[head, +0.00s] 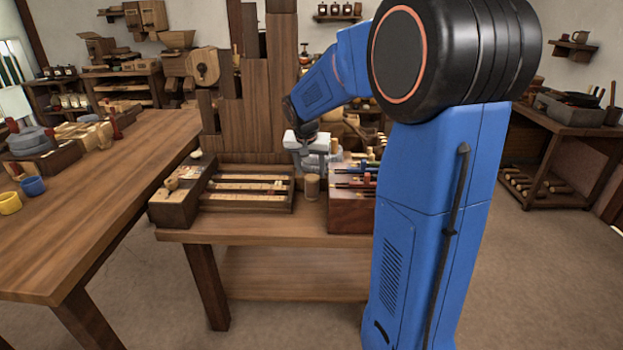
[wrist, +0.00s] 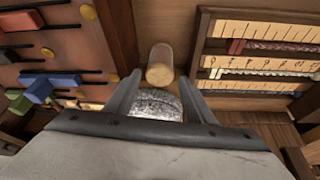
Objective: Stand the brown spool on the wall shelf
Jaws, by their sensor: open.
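A small brown cylinder (head: 312,187), which looks like the brown spool, stands on the low table between a slotted tray and a dark box. In the wrist view the cylinder (wrist: 160,66) shows just beyond my fingertips, pale on top. My gripper (head: 318,162) hangs above and behind it in the head view. In the wrist view my gripper (wrist: 161,82) is open, with nothing held. A silvery lump (wrist: 155,104) shows between the fingers. Wall shelves hang at the back (head: 338,18) and at the right (head: 573,45); I cannot tell which one is meant.
The slotted tray (head: 245,206) and the dark box with coloured pegs (head: 350,212) flank the cylinder closely. Tall brown boards (head: 255,90) rise behind the tray. A long wooden table (head: 90,215) stands at left, and a workbench (head: 565,127) at right. Open floor lies at right.

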